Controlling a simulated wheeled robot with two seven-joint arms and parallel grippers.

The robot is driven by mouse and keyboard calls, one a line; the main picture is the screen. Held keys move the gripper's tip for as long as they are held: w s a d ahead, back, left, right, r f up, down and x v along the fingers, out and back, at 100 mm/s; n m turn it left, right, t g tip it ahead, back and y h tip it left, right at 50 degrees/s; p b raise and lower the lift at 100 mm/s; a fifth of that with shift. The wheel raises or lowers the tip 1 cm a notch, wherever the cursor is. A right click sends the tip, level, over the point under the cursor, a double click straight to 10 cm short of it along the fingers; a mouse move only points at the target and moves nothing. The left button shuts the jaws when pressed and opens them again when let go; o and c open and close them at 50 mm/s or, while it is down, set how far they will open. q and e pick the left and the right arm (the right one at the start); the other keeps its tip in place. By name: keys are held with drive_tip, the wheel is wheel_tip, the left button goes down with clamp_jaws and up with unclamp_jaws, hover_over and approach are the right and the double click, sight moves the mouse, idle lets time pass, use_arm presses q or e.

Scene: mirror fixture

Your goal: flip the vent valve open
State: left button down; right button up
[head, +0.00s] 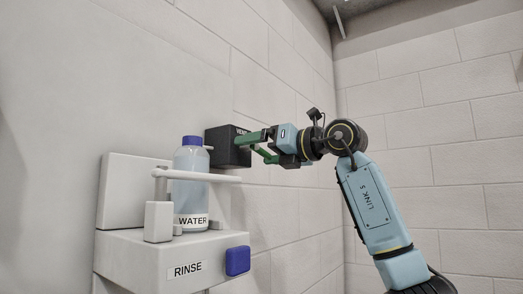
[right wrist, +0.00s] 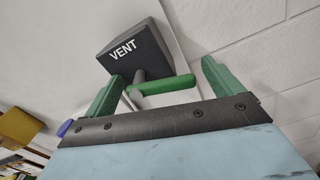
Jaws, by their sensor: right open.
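The vent valve is a dark box (head: 222,147) on the wall, marked VENT; it also shows in the right wrist view (right wrist: 140,50). In that view a grey stem comes out of the box, with a green lever (right wrist: 165,85) running crosswise to the right. My right gripper (head: 248,144) has green fingers and is open in front of the box. In the right wrist view the lever lies between the open fingers of the gripper (right wrist: 161,70). Its right end is close to the right finger; I cannot tell whether they touch. My left gripper is not in view.
Left of the box, a WATER bottle (head: 191,190) with a blue cap stands behind a pale bar (head: 205,177). Below is a white RINSE unit (head: 150,262) with a blue button (head: 237,261). Pale block walls stand behind and to the right. The space below my right gripper looks clear.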

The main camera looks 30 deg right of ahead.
drive_tip(key=c, duration=1)
drive_tip(key=shift+r+n+p, duration=0.35)
drive_tip(key=shift+n+p, duration=0.25)
drive_tip(key=shift+p, duration=0.2)
drive_tip(key=shift+r+n+p, duration=0.1)
drive_tip(key=shift+n+p, duration=0.5)
drive_tip(key=shift+n, duration=0.3)
drive_tip(key=o, duration=1)
drive_tip(key=shift+s, duration=0.1)
